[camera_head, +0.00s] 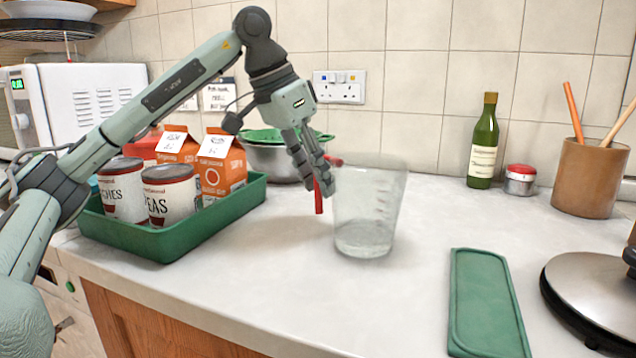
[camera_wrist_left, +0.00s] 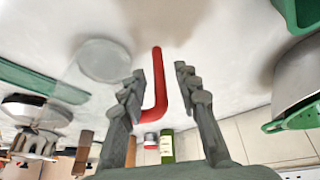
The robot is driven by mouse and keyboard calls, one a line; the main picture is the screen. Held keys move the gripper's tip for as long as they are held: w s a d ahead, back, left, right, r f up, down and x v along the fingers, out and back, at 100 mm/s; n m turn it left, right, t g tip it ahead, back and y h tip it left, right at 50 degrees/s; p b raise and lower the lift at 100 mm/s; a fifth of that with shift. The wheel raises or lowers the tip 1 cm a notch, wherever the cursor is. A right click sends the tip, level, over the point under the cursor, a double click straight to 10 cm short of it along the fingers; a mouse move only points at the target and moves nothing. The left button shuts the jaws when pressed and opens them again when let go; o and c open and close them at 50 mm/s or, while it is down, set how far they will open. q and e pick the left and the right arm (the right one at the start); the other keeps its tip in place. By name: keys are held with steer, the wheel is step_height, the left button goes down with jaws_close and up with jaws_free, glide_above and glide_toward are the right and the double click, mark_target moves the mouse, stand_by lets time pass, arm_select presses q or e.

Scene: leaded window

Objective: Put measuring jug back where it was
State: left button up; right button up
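The measuring jug (camera_head: 366,222) is clear with faint markings and a red handle (camera_head: 319,200). It stands upright on the pale worktop, near the middle of the head view. My left gripper (camera_head: 316,184) is at the handle side of the jug, pointing down. In the left wrist view the red handle (camera_wrist_left: 158,85) lies between the two open fingers (camera_wrist_left: 158,76), with a gap visible on each side. The clear jug (camera_wrist_left: 103,62) also shows there, to the left of the handle. My right gripper is not in view.
A green tray (camera_head: 168,241) with cans and cartons stands left. A pot with a green rim (camera_head: 270,158) is behind my gripper. A green mat (camera_head: 484,305) and a round metal appliance (camera_head: 592,290) lie front right. A bottle (camera_head: 484,140), small jar (camera_head: 520,180) and utensil pot (camera_head: 588,178) stand at the back.

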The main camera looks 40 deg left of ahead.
arm_select(q)
steer(key=p+v, duration=0.1)
steer(key=v, duration=0.9)
steer(key=shift+s+r+p, duration=0.25)
steer(key=shift+r+p, duration=0.1)
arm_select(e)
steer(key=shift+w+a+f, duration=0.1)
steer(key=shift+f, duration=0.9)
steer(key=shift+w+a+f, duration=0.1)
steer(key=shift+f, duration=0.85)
